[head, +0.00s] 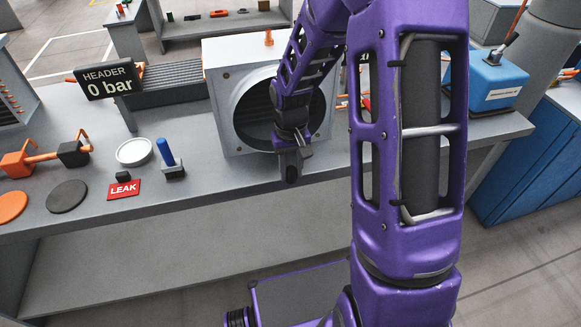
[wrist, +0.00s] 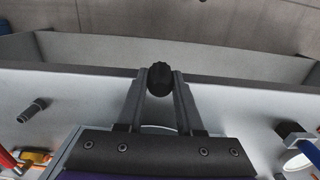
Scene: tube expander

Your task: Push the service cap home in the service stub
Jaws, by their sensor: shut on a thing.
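My gripper (head: 290,172) is in front of the round opening of the grey housing, over the front part of the bench. In the wrist view my gripper (wrist: 159,88) is shut on a black ribbed knob-like piece, which looks like the service cap (wrist: 159,78). The cap sits between the fingertips, over the bench. A short dark grey tube (wrist: 34,110), possibly the service stub, is at the left in the wrist view, apart from the cap. My arm seems to hide that spot in the head view.
The grey housing (head: 222,96) stands behind my gripper. Left of it are a blue-handled tool (head: 165,152), a white ring (head: 134,151), a red LEAK sign (head: 123,189) and a HEADER 0 bar display (head: 109,82). A blue box (head: 497,82) stands at the right. The bench front edge is near.

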